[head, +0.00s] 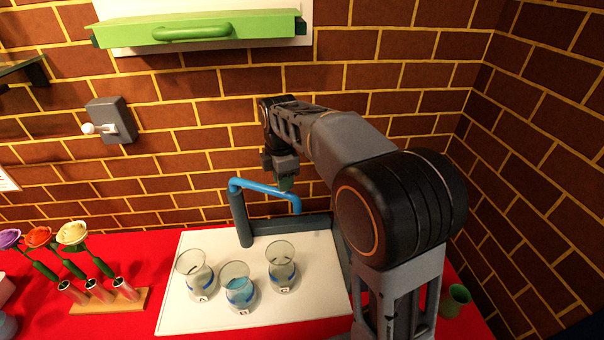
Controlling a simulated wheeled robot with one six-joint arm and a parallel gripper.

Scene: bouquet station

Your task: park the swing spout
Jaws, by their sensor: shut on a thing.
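The swing spout (262,188) is a bright blue bent pipe on a dark grey post (241,220) at the back of the white board. It reaches to the right from the post's top, and its end bends down over the back part of the board. My gripper (286,186) points down at the spout near this outer bend and is shut on it. A small greenish piece shows at the fingertips. The fingers are small and dark here, so the exact grip is hard to see.
Three glass vases, left (195,274), middle (238,288) and right (281,265), stand on the white board (190,318) in front of the spout. A wooden rack (100,301) with three flowers stands left. A green cup (455,299) is right. A wall switch (111,121) is upper left.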

